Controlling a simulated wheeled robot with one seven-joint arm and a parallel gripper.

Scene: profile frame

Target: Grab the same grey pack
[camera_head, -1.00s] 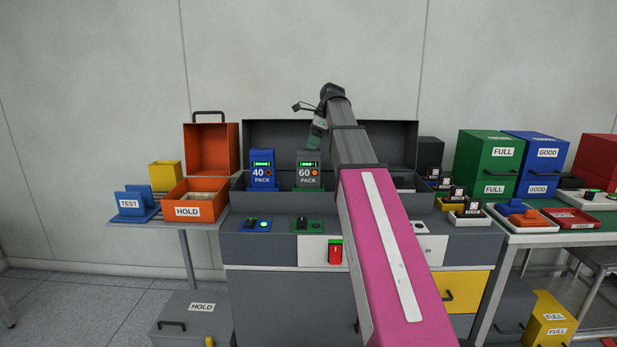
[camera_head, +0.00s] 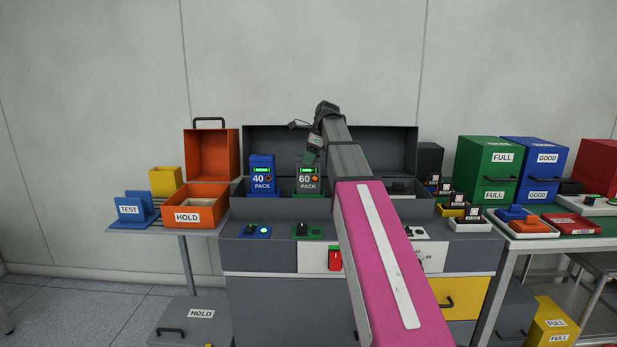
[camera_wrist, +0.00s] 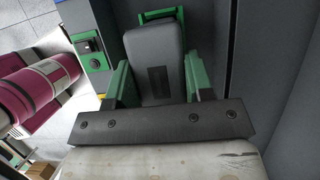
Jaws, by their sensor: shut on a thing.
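The grey pack (camera_head: 308,184) is marked 60 PACK, with a green display and an orange dot. It stands upright in a green-edged place in the grey bench's trough. My gripper (camera_head: 312,158) is at its top, coming from above. The pack's lower part is hidden in the trough.
A blue pack (camera_head: 262,178) marked 40 stands close to the left. The raised grey lid (camera_head: 275,140) is behind. An orange HOLD box (camera_head: 190,217) is further left. A knob with a green-edged plate (camera_head: 304,230) is in front.

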